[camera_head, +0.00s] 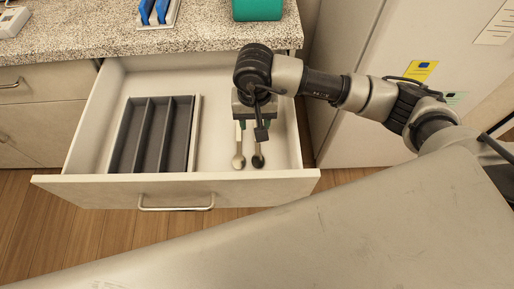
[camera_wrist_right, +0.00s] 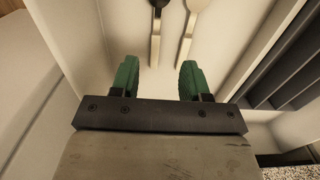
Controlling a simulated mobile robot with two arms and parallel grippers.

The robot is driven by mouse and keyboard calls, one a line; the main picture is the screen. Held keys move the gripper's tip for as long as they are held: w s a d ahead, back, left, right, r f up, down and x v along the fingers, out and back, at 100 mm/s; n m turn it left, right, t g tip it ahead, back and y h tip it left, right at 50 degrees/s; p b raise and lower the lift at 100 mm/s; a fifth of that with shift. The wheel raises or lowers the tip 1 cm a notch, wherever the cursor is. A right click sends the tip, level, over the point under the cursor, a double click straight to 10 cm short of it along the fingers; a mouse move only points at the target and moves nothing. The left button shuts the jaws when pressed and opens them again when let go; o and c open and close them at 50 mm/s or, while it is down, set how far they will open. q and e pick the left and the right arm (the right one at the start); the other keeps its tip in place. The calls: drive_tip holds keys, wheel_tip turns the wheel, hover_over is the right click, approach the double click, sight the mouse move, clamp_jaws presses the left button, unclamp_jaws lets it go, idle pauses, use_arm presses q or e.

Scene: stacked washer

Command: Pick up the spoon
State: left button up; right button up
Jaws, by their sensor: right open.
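A light-coloured spoon (camera_head: 238,161) and a dark-headed one (camera_head: 258,160) lie side by side on the open drawer's floor, right of the organizer. In the right wrist view, the dark-headed one (camera_wrist_right: 156,43) and the light spoon (camera_wrist_right: 187,40) show their handles pointing toward my fingers. My right gripper (camera_head: 254,126) points down over the drawer and hides the handles' ends in the head view. Its green fingers (camera_wrist_right: 157,80) are open and empty. My left gripper is out of view.
The drawer (camera_head: 92,190) is pulled out. A dark organizer (camera_head: 152,135) with several slots fills its left part. A speckled counter (camera_head: 110,35) overhangs the back, holding blue-handled items (camera_head: 153,12) and a green container (camera_head: 257,9). A white appliance (camera_head: 370,50) stands at right.

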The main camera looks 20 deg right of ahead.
sight(257, 145)
wheel_tip(257, 145, down, 4)
drive_tip(key=shift+s+r, duration=0.1)
drive_tip(key=shift+r, duration=0.1)
drive_tip(key=f, duration=0.3)
drive_tip(key=f+p, duration=0.1)
drive_tip(key=shift+s+d+f, duration=0.15)
drive_tip(key=shift+s+f, duration=0.25)
drive_tip(key=shift+f, duration=0.4)
drive_tip(key=shift+c, duration=0.2)
clamp_jaws()
